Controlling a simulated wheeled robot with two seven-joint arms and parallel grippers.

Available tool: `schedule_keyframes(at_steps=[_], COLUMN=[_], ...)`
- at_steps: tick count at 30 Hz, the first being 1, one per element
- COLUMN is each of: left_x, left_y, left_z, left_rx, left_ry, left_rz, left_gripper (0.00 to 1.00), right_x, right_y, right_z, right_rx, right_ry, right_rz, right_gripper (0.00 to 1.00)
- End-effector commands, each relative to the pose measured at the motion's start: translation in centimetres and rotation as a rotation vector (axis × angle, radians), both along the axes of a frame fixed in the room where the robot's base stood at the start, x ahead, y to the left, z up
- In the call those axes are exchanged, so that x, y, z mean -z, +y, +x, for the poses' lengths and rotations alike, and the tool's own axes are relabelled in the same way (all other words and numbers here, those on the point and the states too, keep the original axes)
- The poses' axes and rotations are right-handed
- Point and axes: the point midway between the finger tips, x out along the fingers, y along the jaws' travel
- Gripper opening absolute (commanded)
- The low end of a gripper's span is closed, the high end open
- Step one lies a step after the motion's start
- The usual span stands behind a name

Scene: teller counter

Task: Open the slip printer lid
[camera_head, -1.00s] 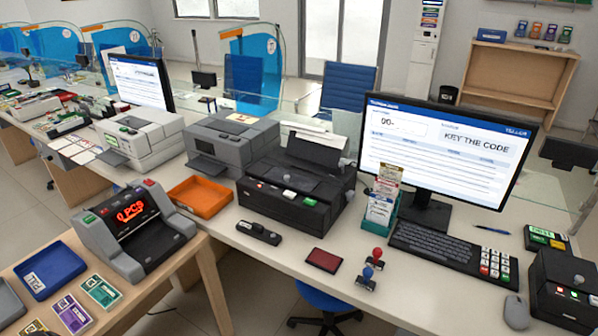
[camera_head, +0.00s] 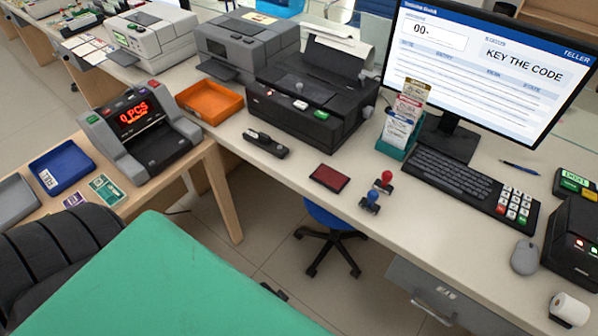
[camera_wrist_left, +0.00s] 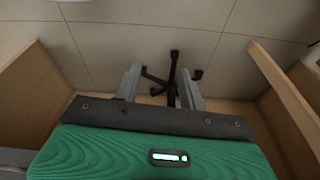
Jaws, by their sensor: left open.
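A black boxy printer (camera_head: 577,245) with red and green lights stands at the right edge of the counter, partly cut off by the frame. A larger black printer (camera_head: 312,95) with a raised rear flap and a green button stands mid-counter. No readable label tells which is the slip printer. In the wrist view my left gripper (camera_wrist_left: 160,88) has its two grey fingers apart, with nothing between them, above the floor. It is well away from both printers. In the head view my green left arm fills the lower left. My right gripper is not in view.
A white paper roll (camera_head: 570,308) lies beside the right printer. The mouse (camera_head: 524,257), keyboard (camera_head: 465,187), two stamps and monitor (camera_head: 485,70) are nearby. A blue stool (camera_head: 330,218) stands under the counter's front edge. A banknote counter (camera_head: 140,130) sits on the left side table.

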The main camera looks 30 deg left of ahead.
Motion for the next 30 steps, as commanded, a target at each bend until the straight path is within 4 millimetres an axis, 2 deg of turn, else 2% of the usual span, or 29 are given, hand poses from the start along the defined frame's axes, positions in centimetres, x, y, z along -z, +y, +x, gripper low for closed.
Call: schedule_keyframes(at_steps=[3,8,11,15,23,27,30], left_x=[-4.5,-10.0,-13.6,-19.2,-26.4,-31.2,-34.7], left_y=[0.2,1.1,2.3,5.5,11.6,15.5,18.1], left_z=[1.8,4.3,6.7,12.5,22.7,28.7,32.2], left_rx=[-0.011,-0.039,-0.074,-0.162,-0.298,-0.358,-0.385], left_ry=[-0.041,-0.114,-0.197,-0.399,-0.769,-1.005,-1.163], left_rz=[0.002,0.012,0.026,0.058,0.091,0.095,0.089], left_gripper=[0.41,0.41,0.41,0.41,0.41,0.41,0.41], right_x=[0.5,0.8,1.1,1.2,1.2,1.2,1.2], right_y=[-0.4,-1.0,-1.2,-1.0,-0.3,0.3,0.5], right_z=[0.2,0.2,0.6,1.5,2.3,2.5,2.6], right_rx=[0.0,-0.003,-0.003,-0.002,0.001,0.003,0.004], right_ry=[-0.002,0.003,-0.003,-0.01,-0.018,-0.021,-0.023], right_rz=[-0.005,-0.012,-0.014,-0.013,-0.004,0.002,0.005], right_gripper=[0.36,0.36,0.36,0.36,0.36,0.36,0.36])
